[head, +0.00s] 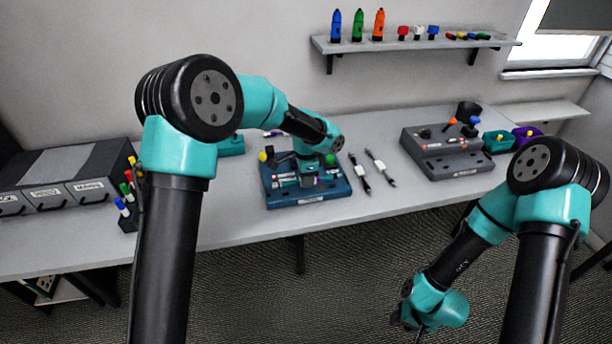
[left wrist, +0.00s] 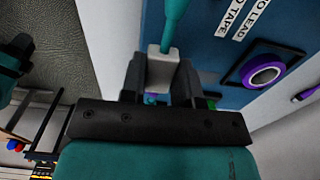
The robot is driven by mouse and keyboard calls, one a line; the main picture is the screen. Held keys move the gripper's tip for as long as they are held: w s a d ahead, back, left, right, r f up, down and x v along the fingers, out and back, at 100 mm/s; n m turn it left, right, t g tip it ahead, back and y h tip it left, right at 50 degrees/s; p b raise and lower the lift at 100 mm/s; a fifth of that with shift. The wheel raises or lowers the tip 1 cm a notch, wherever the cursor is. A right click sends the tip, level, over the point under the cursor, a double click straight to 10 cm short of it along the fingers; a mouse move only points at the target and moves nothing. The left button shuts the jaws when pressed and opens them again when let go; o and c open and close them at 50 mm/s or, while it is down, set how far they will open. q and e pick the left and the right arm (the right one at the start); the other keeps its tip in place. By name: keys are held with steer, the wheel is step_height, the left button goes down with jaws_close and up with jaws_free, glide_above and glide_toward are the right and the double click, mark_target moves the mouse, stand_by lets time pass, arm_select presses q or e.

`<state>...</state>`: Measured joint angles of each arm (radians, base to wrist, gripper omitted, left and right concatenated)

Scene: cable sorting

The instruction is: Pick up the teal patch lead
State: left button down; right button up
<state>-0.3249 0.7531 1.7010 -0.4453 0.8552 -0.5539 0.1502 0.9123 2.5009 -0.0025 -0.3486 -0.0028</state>
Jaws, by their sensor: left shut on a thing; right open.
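My left gripper (head: 308,182) is down over the blue board (head: 312,200) in the head view, and the arm hides part of the board. In the left wrist view its fingers (left wrist: 161,84) are shut on the pale grey plug of the teal patch lead (left wrist: 172,28). The teal part of the lead runs up from the plug to the top edge of the picture. I cannot tell whether the plug is clear of the board. My right gripper (head: 420,328) hangs low in front of the table, open, with its fingers barely visible.
A purple ring (left wrist: 265,75) sits on the board beside printed labels. Two black-and-white leads (head: 359,173) lie to the board's right. A grey board (head: 440,163), teal bin (head: 498,141) and purple bin (head: 527,134) stand further right. A drawer unit (head: 60,180) is at left.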

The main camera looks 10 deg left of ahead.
arm_select(q)
steer(key=s+d+r, duration=0.1)
steer(key=s+d, duration=0.1)
steer(key=s, duration=1.1)
steer(key=shift+s+r, duration=0.15)
steer(key=shift+s, duration=0.2)
